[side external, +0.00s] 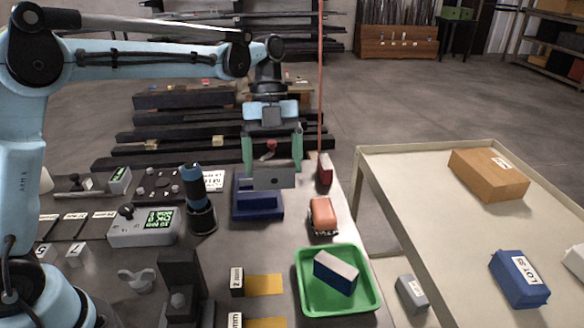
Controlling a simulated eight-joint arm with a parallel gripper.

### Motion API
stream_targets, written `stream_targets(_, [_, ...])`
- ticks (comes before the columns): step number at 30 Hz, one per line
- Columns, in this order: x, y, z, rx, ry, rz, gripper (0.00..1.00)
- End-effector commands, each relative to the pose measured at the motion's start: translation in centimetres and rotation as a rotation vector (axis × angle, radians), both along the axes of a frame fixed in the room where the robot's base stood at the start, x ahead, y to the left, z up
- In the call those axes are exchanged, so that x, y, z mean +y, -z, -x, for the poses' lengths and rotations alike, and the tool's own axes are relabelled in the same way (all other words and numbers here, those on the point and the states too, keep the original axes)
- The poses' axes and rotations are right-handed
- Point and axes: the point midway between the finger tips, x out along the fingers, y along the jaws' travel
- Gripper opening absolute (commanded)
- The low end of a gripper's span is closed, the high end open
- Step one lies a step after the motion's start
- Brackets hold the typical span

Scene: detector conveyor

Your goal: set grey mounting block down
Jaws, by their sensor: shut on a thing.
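The grey mounting block (273,177) is a flat-faced grey piece with a small dark hole in its front. My gripper (272,168) points down with its green fingers on the block's left and right sides, shut on it. A blue stand (257,206) with a raised back is just below and to the left of the block on the dark table. The block hides part of the stand's back. I cannot tell whether the block touches the stand. A small red knob-like thing (271,146) shows between the fingers above the block.
A green tray (363,303) holding a blue-and-white block, an orange-red item (323,216) and a red block (324,169) are to the right. A dark cylinder with a blue top (197,198) stands left. A thin red upright line (320,80) rises close behind my gripper's right.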

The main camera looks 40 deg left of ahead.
Motion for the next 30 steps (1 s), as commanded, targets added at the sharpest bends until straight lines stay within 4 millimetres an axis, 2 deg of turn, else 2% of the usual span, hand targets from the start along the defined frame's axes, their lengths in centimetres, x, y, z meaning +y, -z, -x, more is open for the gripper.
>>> stream_targets(5, [2.3, 1.5, -1.0, -0.001, 0.01, 0.001, 0.36])
stream_targets(15, [8.5, 5.6, -4.0, -0.001, 0.009, 0.001, 0.36])
stream_targets(18, [9.6, 6.4, -4.6, -0.001, 0.011, -0.001, 0.36])
stream_targets(23, [10.4, 7.0, -5.0, -0.001, 0.013, 0.001, 0.36])
stream_targets(30, [10.4, 10.1, -5.0, -0.001, 0.013, 0.001, 0.36])
